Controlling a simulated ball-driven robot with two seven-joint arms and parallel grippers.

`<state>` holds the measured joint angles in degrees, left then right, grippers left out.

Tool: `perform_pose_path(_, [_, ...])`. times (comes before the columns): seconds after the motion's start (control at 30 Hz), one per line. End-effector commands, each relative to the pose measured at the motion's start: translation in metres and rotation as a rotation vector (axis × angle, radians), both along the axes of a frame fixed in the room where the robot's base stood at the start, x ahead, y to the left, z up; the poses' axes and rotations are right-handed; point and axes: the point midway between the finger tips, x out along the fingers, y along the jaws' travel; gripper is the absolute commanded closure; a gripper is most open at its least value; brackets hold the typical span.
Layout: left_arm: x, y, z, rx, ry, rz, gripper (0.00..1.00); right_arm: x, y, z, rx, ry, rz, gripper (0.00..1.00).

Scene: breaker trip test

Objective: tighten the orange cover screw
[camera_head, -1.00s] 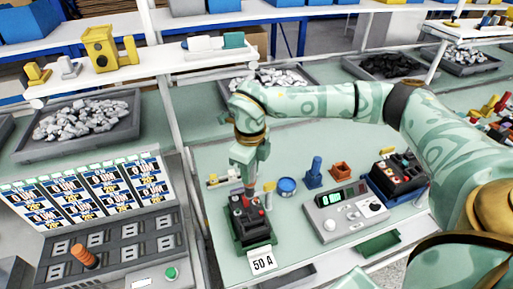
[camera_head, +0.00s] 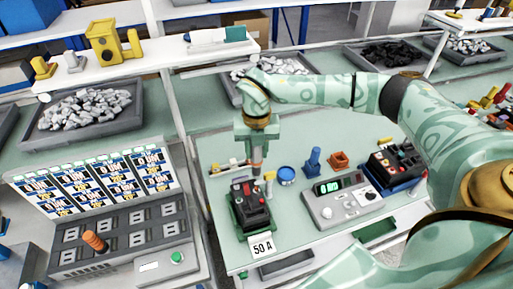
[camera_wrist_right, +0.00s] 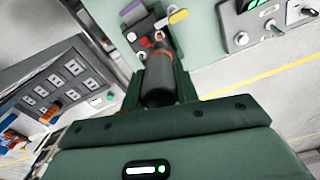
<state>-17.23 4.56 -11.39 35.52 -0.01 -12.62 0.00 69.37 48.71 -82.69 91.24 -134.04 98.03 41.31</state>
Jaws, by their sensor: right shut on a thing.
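My right gripper (camera_head: 257,146) points down above the breaker (camera_head: 250,205), which sits in a green holder with a "50 A" tag in front. The gripper is shut on a dark cylindrical tool with an orange ring (camera_wrist_right: 160,80); in the head view the tool (camera_head: 257,160) hangs upright, its lower end near the breaker's back edge and apparently above it. The breaker also shows in the wrist view (camera_wrist_right: 137,35), partly behind the tool. I cannot make out the orange cover screw for certain. My left gripper is not in view.
Right of the breaker stand a blue round tin (camera_head: 286,175), a blue post-like piece (camera_head: 313,162), an orange block (camera_head: 338,160) and a grey meter box (camera_head: 345,202). A switch panel (camera_head: 125,235) with an orange handle (camera_head: 95,241) is at left. Grey bins line the back.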

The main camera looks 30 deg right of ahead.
Motion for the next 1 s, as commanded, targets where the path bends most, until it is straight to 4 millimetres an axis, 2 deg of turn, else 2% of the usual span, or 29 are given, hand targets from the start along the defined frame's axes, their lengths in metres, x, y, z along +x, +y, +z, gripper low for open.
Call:
perform_pose_path(0.6, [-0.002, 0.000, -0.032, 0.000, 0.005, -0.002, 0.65, 0.001, 0.001, -0.057, 0.000, -0.001, 0.002, 0.93])
perform_pose_path(0.77, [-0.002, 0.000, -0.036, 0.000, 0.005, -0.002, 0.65, 0.000, 0.000, -0.065, 0.000, -0.001, 0.002, 0.93])
perform_pose_path(1.0, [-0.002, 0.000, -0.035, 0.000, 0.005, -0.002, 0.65, 0.001, 0.000, -0.065, 0.000, -0.002, 0.001, 0.93])
